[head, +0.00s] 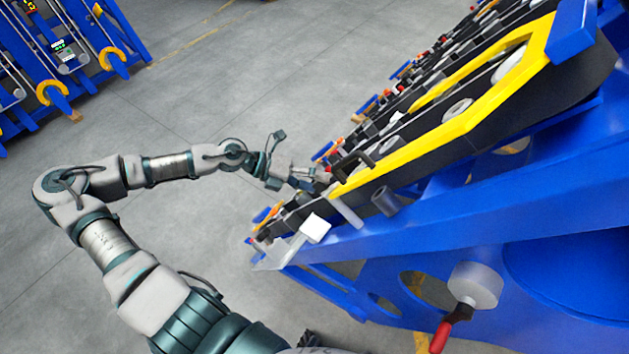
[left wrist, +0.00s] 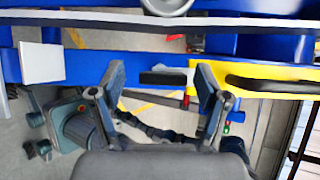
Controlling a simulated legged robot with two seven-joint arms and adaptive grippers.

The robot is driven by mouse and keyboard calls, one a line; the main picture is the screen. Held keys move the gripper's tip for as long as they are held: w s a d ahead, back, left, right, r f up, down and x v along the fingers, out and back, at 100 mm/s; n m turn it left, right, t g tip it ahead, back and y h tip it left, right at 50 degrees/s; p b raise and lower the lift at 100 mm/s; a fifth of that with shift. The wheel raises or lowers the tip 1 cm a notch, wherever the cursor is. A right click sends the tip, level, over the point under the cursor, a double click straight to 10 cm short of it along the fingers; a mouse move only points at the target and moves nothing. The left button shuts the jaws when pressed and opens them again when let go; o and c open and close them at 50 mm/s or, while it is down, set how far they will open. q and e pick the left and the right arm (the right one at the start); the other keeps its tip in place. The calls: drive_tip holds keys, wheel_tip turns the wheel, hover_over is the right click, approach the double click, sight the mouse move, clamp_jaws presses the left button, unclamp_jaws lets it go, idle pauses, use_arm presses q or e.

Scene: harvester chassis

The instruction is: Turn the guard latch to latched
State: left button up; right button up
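The yellow guard (head: 440,140) runs along the upper side of the blue chassis. A dark handle-like part (head: 352,163) stands at its near end; I take it for the guard latch, but its setting cannot be read. In the left wrist view, a short black bar (left wrist: 163,77) lies beside the end of the yellow guard (left wrist: 262,72). My left gripper (head: 318,178) is at the chassis edge, just left of that handle. In the left wrist view, its two fingers (left wrist: 160,82) are spread apart, with the black bar seen between them; contact cannot be told. My right gripper is out of view.
The blue chassis frame (head: 480,220) fills the right side. A white block (head: 315,228) and a dark cylinder (head: 385,200) stick out near the guard. A red-handled part (head: 441,334) is lower right. Another blue rack (head: 75,50) stands far left, with clear floor between.

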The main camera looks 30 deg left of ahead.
use_arm(q)
drive_tip(key=shift+s, duration=0.2)
drive_tip(key=shift+s+a+r, duration=0.2)
drive_tip(key=shift+a+r, duration=0.2)
drive_tip(key=v, duration=1)
drive_tip(key=shift+a, duration=0.45)
